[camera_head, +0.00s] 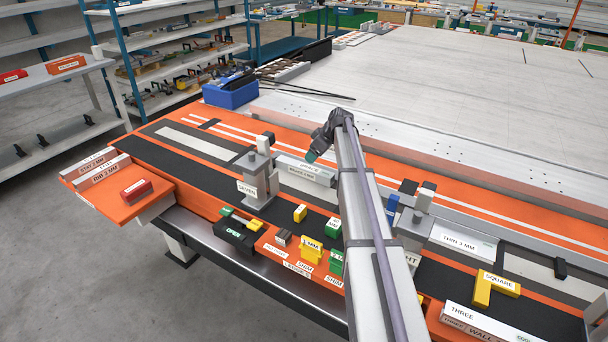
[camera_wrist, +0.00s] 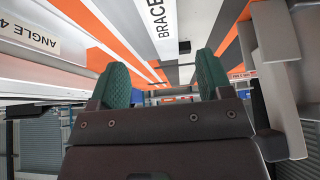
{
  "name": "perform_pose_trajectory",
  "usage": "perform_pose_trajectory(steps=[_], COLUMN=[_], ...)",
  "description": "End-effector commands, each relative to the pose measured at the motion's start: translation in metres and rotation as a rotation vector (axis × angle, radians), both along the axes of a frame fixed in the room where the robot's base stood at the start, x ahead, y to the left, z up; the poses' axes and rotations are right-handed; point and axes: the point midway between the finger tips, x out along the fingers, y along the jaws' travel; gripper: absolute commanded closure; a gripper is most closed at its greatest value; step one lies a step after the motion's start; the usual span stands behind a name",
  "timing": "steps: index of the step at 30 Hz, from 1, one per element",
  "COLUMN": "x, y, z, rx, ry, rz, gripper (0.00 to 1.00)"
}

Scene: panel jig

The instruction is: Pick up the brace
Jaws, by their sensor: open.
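The brace (camera_wrist: 163,28) shows in the wrist view as a pale strip marked BRACE, at the top middle between my two finger pads. In the head view, a pale grey bar (camera_head: 290,166) with small, hard-to-read labels lies on the bench just below my gripper (camera_head: 312,154); I cannot tell the brace clearly there. My gripper, with green pads, also shows in the wrist view (camera_wrist: 163,78). It is open, with nothing between the pads, and apart from the brace. My arm hides part of the bench to the right of the bar.
A grey clamp post (camera_head: 256,178) marked SEVEN stands left of the bar, and another post (camera_head: 414,222) stands right of my arm. A bar marked ANGLE (camera_wrist: 30,36) lies at the left in the wrist view. Several small labelled blocks line the front edge.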

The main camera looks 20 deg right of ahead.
Motion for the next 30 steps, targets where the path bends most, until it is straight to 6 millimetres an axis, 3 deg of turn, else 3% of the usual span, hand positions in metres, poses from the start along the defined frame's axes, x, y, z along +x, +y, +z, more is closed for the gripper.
perform_pose_trajectory(steps=[1,3,10,17,25,30], x=[0.005,0.010,0.015,0.032,0.034,0.034], y=[0.003,0.006,0.011,0.024,0.027,0.027], z=[-0.021,-0.032,-0.037,-0.077,-0.075,-0.075], rx=[0.000,-0.001,-0.001,-0.001,-0.001,0.000], ry=[0.000,0.001,0.002,0.003,0.003,0.002], rz=[0.001,0.001,-0.001,0.000,-0.002,-0.002], gripper=[0.28,0.28,0.28,0.28,0.29,0.45])
